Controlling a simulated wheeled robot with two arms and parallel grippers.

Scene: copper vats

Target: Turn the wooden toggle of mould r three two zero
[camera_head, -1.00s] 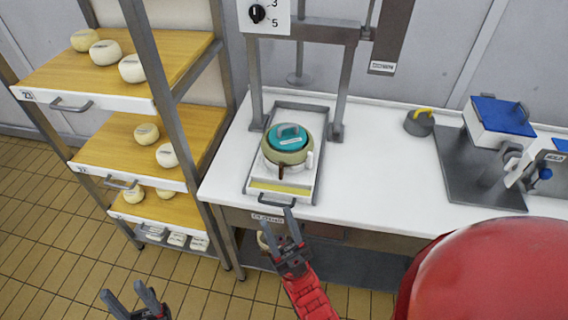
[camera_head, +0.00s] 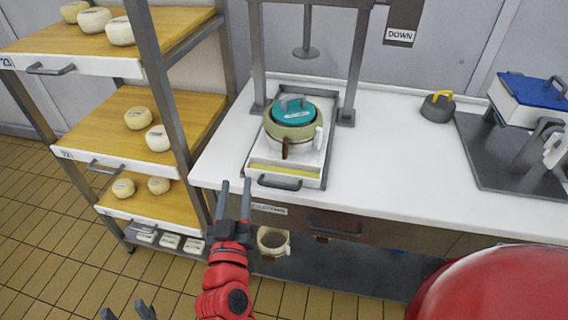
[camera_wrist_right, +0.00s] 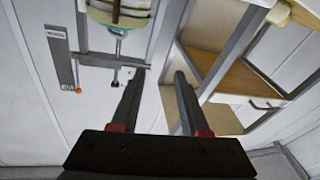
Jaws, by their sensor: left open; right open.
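The mould (camera_head: 290,140) is a cream round pot with a teal lid and handle (camera_head: 293,108). It stands upright in a grey tray (camera_head: 257,160) on the white bench. Its brown wooden toggle (camera_head: 285,149) hangs at the front; its label is not readable. In the right wrist view the mould (camera_wrist_right: 135,20) is at the top edge, upside down and cut off. My right gripper (camera_head: 233,190) is open and empty, front-left of the tray, apart from the toggle; it also shows in the wrist view (camera_wrist_right: 154,78). My left gripper (camera_head: 128,312) is open at the bottom left, mostly cut off.
A rack (camera_head: 60,65) with several cheeses stands left, close to my right gripper. A press frame (camera_head: 353,75) rises behind the tray. Another cream pot (camera_head: 272,241) sits below the bench. A red rounded shape fills the lower right.

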